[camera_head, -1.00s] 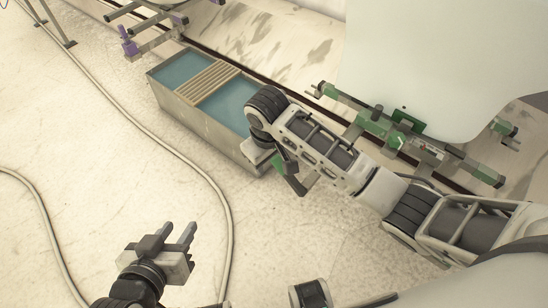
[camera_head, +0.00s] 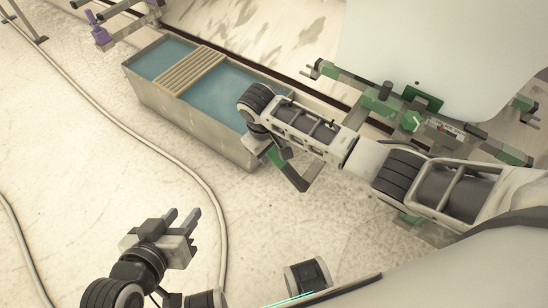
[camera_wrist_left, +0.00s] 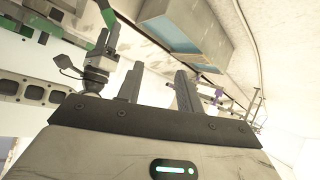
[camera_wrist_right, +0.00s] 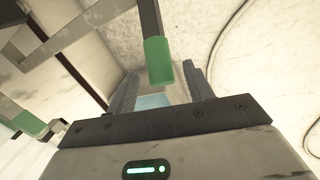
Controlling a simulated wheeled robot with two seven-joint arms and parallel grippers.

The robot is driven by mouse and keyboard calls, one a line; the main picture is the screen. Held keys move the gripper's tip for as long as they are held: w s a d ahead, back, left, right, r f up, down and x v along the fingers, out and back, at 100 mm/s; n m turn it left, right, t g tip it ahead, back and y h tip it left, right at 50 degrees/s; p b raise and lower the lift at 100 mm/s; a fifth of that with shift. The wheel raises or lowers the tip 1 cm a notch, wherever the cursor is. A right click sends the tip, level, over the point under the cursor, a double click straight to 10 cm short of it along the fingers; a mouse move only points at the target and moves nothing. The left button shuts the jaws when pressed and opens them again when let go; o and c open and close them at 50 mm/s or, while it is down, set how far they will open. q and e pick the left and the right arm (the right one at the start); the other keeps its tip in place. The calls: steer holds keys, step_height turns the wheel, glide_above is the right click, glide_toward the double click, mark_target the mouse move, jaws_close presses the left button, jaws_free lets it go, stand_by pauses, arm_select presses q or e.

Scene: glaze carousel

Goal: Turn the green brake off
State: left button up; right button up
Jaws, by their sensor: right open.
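The green-tipped lever (camera_wrist_right: 158,62) shows close up in the right wrist view, its green end between the fingertips of my right gripper (camera_wrist_right: 160,72). The jaws are open, with a gap on each side. In the head view my right wrist stands above the lever's green part (camera_head: 277,157) and hides most of the fingers. The left wrist view shows the green end (camera_wrist_left: 106,12) by the right fingertips. My left gripper (camera_head: 182,214) is open and empty over the bare floor at lower left, far from the lever; its fingers also show in the left wrist view (camera_wrist_left: 157,82).
A grey tank (camera_head: 190,116) of blue liquid with a slatted rack (camera_head: 190,71) stands behind the right wrist. A green-ended carousel frame (camera_head: 400,108) and a large pale sheet (camera_head: 440,55) are at right.

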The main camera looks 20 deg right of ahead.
mark_target(288, 170)
steer(key=f, duration=0.2)
steer(key=f+b, duration=0.1)
steer(key=shift+w+d+f, duration=0.15)
steer(key=shift+w+d, duration=0.05)
steer(key=shift+d, duration=0.05)
steer(key=shift+f, duration=0.15)
arm_select(q)
steer(key=shift+w+d+r+t+h, duration=0.1)
steer(key=shift+d+r+t+h, duration=0.2)
steer(key=shift+r+t, duration=0.3)
